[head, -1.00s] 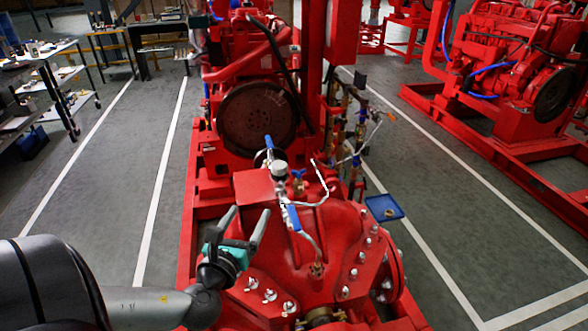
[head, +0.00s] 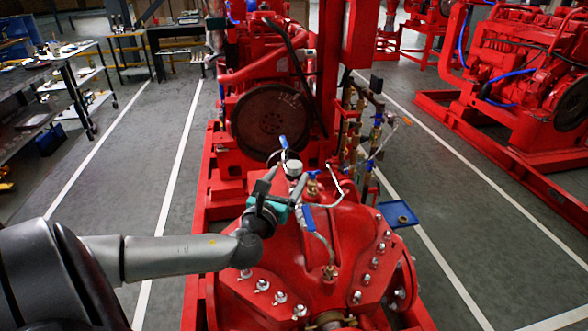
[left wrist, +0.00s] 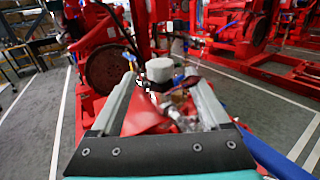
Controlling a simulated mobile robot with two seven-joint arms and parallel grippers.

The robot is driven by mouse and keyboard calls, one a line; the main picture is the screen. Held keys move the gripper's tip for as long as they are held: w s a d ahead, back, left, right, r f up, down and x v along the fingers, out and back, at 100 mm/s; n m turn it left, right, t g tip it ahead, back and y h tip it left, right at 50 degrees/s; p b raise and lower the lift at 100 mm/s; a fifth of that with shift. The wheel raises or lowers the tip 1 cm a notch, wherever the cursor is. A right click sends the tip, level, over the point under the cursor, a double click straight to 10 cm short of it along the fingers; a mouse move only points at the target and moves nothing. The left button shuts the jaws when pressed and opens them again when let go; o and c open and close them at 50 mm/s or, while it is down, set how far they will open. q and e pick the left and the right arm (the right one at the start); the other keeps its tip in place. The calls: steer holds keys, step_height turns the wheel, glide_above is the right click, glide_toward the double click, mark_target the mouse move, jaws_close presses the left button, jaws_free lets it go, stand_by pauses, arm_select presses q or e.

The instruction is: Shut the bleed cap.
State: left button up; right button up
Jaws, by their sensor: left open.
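My left gripper (head: 287,173) is open over the red pump casing (head: 345,225), and its fingers point away from me. A pale round-topped fitting (head: 293,168) stands just beyond the fingertips. In the left wrist view this fitting (left wrist: 160,69) shows as a white-grey cylinder, in line with the gap between the fingers (left wrist: 160,80). I cannot tell whether they touch. A brass fitting with a blue handle (head: 312,186) stands to its right. A blue-handled lever valve (head: 308,217) is nearer me. I cannot tell for certain which of these is the bleed cap. My right gripper is not in view.
Thin pipes (head: 360,155) and a red post (head: 327,80) rise behind the pump. A dark flywheel (head: 270,121) is beyond it. A blue tray (head: 398,214) is at the right. Floor is clear on both sides; benches (head: 60,60) stand far left.

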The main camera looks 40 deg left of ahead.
mark_target(291, 171)
arm_select(q)
steer(key=shift+b+x, duration=0.4)
steer(key=shift+x, duration=2.1)
jaws_close()
